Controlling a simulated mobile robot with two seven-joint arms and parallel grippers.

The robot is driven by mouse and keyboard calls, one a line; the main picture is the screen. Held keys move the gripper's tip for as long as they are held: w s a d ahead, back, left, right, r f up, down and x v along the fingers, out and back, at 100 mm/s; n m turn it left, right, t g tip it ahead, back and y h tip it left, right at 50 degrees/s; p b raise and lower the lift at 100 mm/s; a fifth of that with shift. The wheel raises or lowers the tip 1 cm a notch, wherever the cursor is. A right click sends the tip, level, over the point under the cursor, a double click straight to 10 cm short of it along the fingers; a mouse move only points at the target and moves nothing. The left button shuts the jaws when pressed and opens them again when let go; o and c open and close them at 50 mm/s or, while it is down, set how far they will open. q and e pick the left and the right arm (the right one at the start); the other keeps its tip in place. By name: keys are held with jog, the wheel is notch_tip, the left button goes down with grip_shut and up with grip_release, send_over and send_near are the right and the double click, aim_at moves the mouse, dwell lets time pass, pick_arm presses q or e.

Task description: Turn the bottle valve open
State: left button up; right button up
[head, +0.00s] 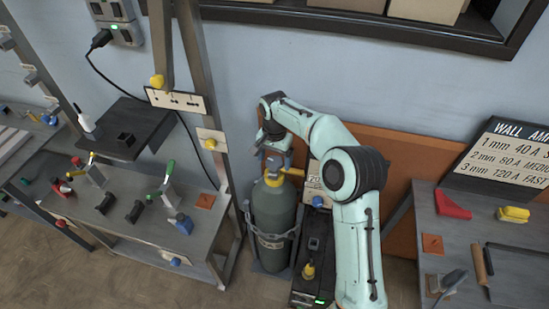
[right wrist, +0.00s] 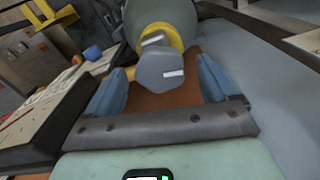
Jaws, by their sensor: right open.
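The gas bottle (head: 272,222) is a grey-green cylinder standing upright in a holder, with a yellow collar at its neck. My right gripper (head: 275,152) is at the bottle's top and partly hides the valve there. In the right wrist view the bottle valve (right wrist: 160,72) shows as a grey faceted knob in front of the yellow collar (right wrist: 168,36). The blue fingers of my right gripper (right wrist: 161,84) are apart, one on each side of the knob, with visible gaps. I cannot tell how deep the knob sits between them. My left gripper is not in view.
A workbench (head: 130,235) with clamps and small parts stands left of the bottle. A slanted metal post (head: 200,90) rises beside it. A dark machine (head: 312,262) stands close right of the bottle. A table (head: 455,265) with tools is at the right.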

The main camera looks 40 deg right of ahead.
jog(key=c, duration=1.1)
jog(key=shift+o, duration=0.3)
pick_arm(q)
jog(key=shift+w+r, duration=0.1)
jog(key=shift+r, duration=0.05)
pick_arm(e)
jog(key=shift+n, duration=0.3)
jog(key=n+p, duration=0.1)
jog(key=n, duration=0.2)
jog(key=shift+r+p, duration=0.15)
jog(key=shift+p, duration=0.2)
jog(key=n+p, duration=0.1)
jog(key=n, duration=0.4)
jog(key=shift+n+p, duration=0.3)
jog(key=shift+p, duration=0.05)
jog(key=n+p, duration=0.1)
jog(key=n, duration=0.4)
jog(key=shift+n, duration=0.3)
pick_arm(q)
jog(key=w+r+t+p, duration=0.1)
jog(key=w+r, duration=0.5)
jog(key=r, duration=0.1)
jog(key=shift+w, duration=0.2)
pick_arm(e)
jog(key=n, duration=0.5)
jog(key=shift+n, duration=0.4)
